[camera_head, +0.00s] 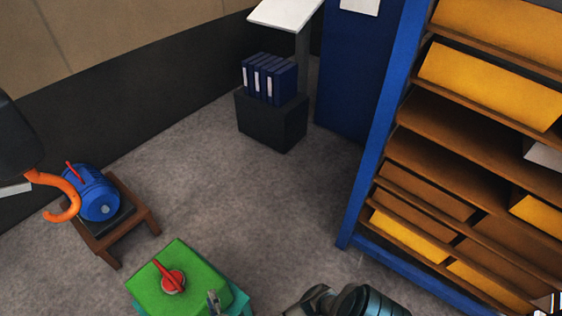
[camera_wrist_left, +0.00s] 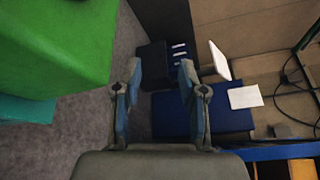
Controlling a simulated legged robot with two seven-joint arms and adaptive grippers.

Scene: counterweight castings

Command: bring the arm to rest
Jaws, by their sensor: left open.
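The green block (camera_wrist_left: 55,45) fills the upper left there, to the left of the fingers. My right gripper cannot be made out; dark rounded arm parts show at the bottom middle of the head view.
A red-handled part (camera_head: 173,281) sits on the green block. A blue motor (camera_head: 97,195) rests on a brown stand, with an orange hook (camera_head: 62,198) beside it. Binders (camera_head: 270,79) stand on a black box (camera_head: 272,120). A blue-framed shelf (camera_head: 372,150) fills the right. Bare floor lies between.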

